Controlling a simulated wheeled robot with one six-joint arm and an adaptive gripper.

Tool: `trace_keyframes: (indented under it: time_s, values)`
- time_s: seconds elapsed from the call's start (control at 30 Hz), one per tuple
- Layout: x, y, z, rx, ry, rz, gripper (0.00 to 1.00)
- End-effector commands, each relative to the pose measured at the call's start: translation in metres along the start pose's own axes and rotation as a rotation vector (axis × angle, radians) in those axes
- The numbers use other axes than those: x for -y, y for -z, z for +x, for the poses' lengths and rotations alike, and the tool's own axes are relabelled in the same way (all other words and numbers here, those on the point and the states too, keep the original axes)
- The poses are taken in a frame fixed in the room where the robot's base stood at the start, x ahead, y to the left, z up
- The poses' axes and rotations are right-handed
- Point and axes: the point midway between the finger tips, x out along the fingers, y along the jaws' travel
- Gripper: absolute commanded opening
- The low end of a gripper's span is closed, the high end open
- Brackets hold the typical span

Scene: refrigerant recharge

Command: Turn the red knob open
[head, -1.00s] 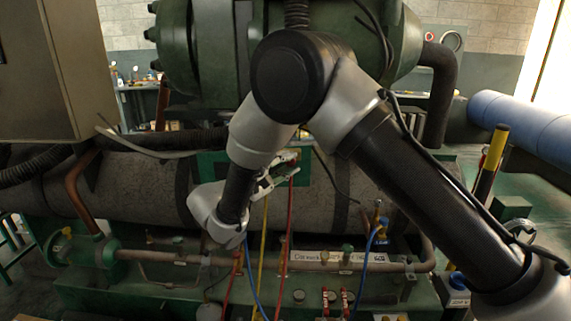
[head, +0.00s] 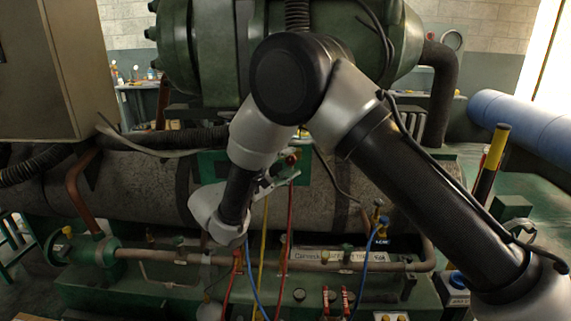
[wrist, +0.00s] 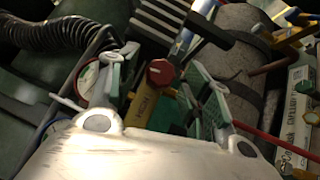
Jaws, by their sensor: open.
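The red knob (wrist: 160,71) shows near the middle of the wrist view, on a brass-coloured body with a label reading "HIGH". It also shows small in the head view (head: 292,158), just past my gripper's tip. My gripper (head: 273,180) is open. In the wrist view its fingers stand on the left and right of the red knob, with visible gaps. I cannot tell the exact depth between fingertips and knob. My forearm and wrist hide part of the area around the knob in the head view.
A red hose (head: 290,215), a yellow hose (head: 264,235) and a blue hose (head: 250,270) hang below the knob. A large grey cylinder (head: 120,185) lies behind. A ribbed black hose (wrist: 60,33) is at upper left in the wrist view. A blue-capped valve (head: 381,238) stands right.

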Motion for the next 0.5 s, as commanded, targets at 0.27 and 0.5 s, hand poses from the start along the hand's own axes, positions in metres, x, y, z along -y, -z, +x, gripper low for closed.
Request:
trace_keyframes:
  time_s: [0.27, 0.5]
  values:
    - [0.000, 0.001, -0.031, -0.004, 0.000, 0.000, 0.49]
    - [0.000, 0.001, -0.085, -0.004, -0.001, 0.000, 0.49]
